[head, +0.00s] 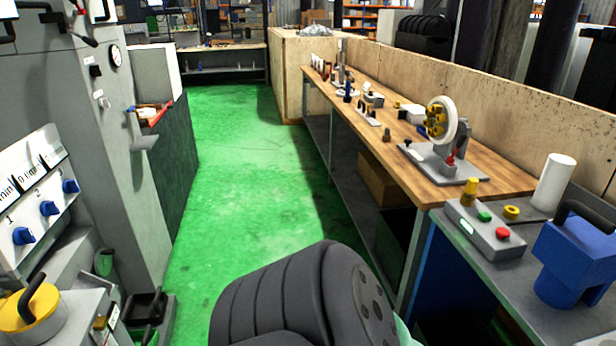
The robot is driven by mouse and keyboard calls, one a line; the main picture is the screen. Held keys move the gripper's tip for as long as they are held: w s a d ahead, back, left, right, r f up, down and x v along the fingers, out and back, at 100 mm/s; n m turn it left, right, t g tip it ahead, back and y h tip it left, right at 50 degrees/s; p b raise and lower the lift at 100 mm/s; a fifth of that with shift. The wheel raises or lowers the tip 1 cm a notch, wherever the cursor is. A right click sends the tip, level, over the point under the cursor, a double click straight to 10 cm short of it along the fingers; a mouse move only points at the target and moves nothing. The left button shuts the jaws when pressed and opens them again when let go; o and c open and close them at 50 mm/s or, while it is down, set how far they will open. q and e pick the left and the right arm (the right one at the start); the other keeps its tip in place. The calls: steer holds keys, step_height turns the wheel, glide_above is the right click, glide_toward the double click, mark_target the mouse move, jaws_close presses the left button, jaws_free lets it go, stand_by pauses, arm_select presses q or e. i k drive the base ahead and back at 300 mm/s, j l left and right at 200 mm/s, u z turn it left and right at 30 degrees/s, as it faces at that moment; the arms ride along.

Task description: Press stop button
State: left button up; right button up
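A grey control box (484,232) sits on the grey bench top at the right. It carries a red button (503,234) near its front end, a green button (484,216) in the middle and a yellow part at its far end. No lettering on the box is readable, so I cannot confirm which button is stop. Neither of my grippers shows in the head view. A dark ribbed arm part, seemingly mine, rises at the bottom middle, left of the box and apart from it.
A blue block with a black handle (575,258) stands right of the box, near a white cylinder (553,182). A wheel fixture (443,135) stands on the wooden bench behind. A panel with blue knobs (48,208) is at left. Green floor (235,160) between is clear.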

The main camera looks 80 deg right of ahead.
mark_target(502, 233)
steer(key=z, duration=3.9)
